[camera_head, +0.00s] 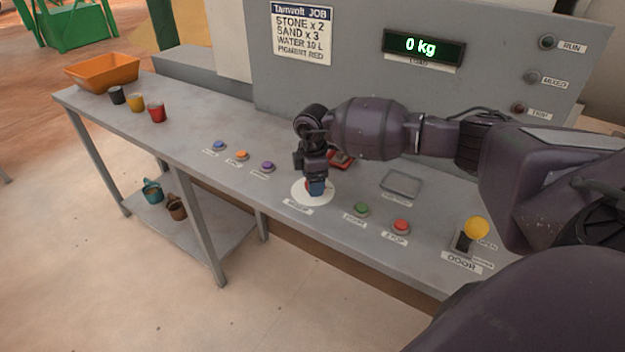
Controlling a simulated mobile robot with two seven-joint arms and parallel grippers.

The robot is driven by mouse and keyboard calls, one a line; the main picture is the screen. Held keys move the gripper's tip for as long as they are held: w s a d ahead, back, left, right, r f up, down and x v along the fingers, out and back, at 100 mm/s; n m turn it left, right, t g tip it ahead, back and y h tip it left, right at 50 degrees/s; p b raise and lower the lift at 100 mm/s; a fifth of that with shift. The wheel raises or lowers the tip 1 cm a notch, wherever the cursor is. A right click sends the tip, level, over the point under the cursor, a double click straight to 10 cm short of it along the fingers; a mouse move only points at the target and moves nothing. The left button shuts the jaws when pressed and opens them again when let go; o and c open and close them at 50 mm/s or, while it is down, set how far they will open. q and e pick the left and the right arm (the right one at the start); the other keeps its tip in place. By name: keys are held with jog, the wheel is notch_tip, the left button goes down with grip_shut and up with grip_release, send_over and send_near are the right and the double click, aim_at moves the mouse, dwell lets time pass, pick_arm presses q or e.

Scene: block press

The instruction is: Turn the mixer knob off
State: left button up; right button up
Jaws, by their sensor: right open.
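The mixer knob (309,186) sits on a round white dial plate (325,195) on the grey bench, behind a small label. Only a little red of it shows, so which way it points is hidden. My right gripper (316,182) points down over the dial plate, its bluish fingertips right at the knob. It is open, with its fingers around or beside the knob; I cannot tell which. My left gripper is not in view.
Blue, orange and purple buttons (267,167) lie left of the dial; green and red buttons (401,226) lie right. A red object (340,159) is behind my gripper. A yellow-topped door lever (475,230) stands far right. The display (423,47) reads 0 kg. Cups (136,103) stand far left.

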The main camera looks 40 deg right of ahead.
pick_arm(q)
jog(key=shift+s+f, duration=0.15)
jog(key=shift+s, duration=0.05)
pick_arm(e)
jog(key=c, duration=0.9)
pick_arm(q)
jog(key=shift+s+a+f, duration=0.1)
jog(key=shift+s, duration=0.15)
